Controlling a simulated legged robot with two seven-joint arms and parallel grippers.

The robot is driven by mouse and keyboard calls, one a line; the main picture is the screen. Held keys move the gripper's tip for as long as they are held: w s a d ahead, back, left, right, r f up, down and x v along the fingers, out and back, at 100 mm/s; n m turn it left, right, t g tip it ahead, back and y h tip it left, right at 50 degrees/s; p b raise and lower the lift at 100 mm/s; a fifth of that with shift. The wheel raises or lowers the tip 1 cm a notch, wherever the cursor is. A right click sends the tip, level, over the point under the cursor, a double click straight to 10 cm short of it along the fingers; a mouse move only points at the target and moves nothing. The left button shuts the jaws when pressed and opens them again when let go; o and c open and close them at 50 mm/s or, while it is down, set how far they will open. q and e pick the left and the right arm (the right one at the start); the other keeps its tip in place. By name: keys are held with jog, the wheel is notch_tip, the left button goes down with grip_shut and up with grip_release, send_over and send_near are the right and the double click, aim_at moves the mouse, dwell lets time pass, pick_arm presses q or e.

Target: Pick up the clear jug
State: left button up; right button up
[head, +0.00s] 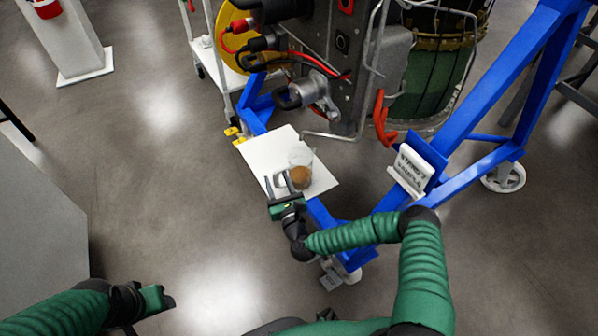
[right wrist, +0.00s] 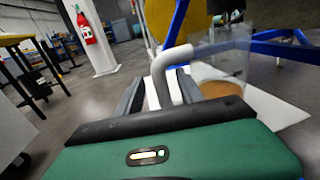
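The clear jug (head: 302,158) stands upright on a white board (head: 262,152) at the foot of the blue stand, with brown contents in its lower part. In the right wrist view the jug (right wrist: 222,66) is at the right, and its pale handle (right wrist: 172,60) reaches toward my gripper. My right gripper (head: 277,181) is at the jug's near left side. In the right wrist view its fingers (right wrist: 158,88) are apart, with the handle between them. My left gripper (head: 158,298) is low at the left, away from the jug; its fingers cannot be made out.
The blue stand (head: 480,100) with a white sign (head: 410,168) rises to the right of the board. A turbine (head: 350,60) with cables and an orange-red hose hangs above. A grey surface (head: 35,235) is at the left; the floor between is clear.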

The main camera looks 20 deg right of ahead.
grip_shut()
dwell(1.2)
